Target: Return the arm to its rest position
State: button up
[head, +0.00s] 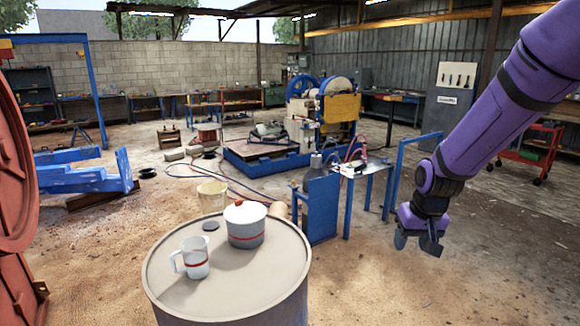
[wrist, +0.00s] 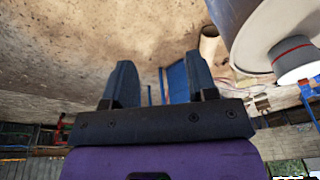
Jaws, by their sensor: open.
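My purple arm reaches down from the upper right in the head view. My gripper (head: 418,243) hangs at its end with the fingers pointing down, over bare ground to the right of the drum. In the wrist view my gripper (wrist: 162,85) shows two dark fingers well apart, with nothing between them. It is open and empty and touches nothing that I can see.
Behind my gripper stand a blue-legged table (head: 367,172) and a crusher (head: 322,110). Ground at lower right is clear.

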jog(key=s+d+r+t, duration=0.1)
jog(key=s+r, duration=1)
jog(key=r, duration=0.3)
jog(key=s+r+t, duration=0.1)
jog(key=s+r, duration=0.1)
jog(key=s, duration=0.5)
jog(key=s+d+r, duration=0.1)
jog(key=s+r, duration=0.2)
jog(key=s, duration=0.5)
jog(key=shift+r+t+h, duration=0.3)
jog(key=shift+t, duration=0.1)
